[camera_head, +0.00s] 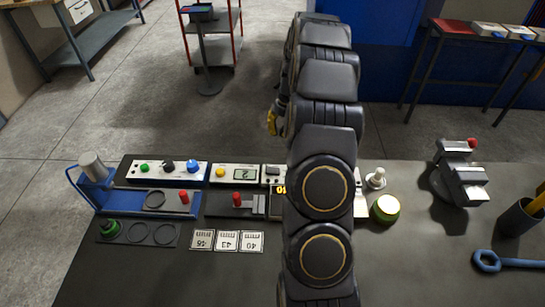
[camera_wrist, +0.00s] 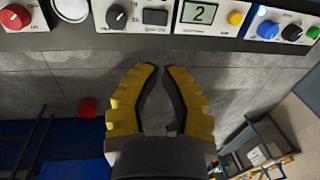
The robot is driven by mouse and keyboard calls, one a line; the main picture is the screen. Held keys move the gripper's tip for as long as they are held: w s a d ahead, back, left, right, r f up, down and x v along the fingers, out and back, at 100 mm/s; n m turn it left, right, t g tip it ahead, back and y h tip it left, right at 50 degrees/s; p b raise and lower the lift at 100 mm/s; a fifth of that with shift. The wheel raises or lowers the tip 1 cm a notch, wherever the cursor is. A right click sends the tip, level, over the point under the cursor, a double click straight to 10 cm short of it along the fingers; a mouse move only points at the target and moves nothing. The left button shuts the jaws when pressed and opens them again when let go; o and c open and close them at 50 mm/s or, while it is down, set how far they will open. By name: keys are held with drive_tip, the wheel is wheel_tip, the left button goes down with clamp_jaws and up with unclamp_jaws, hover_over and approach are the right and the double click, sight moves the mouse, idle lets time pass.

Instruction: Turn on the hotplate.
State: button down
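In the head view part of my gripper (camera_head: 272,121) shows beyond the bench's far edge. The wrist view shows a panel with a dark knob (camera_wrist: 117,16) and a black rocker switch (camera_wrist: 155,17), both apart from the fingers. In the head view my arm hides part of this panel, though the switch (camera_head: 272,171) shows. No readable label tells me which unit is the hotplate.
A display panel (camera_head: 235,174) reads 2, with a yellow button. Left of it, a panel (camera_head: 166,170) has green, black and blue controls. A blue press (camera_head: 97,187), a vise (camera_head: 460,176) and a blue wrench (camera_head: 488,261) are on the bench (camera_head: 420,285). Its near right is mostly clear.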

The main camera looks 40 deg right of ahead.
sight(270, 168)
drive_tip(key=f, duration=0.4)
drive_tip(key=w+a+f, duration=0.1)
drive_tip(key=f, duration=0.8)
drive_tip(key=shift+w+a+f, duration=0.3)
drive_tip(key=shift+f, duration=0.1)
drive_tip(key=shift+a+f+g+h, duration=0.15)
drive_tip(key=shift+f+g+h, duration=0.35)
drive_tip(key=shift+g+h, duration=0.1)
drive_tip(key=shift+s+d+r, duration=0.1)
drive_tip(key=shift+s+d, duration=0.5)
drive_tip(key=shift+r, duration=0.1)
wheel_tip(270, 168, up, 14)
drive_tip(key=d, duration=0.1)
drive_tip(key=shift+s, duration=0.45)
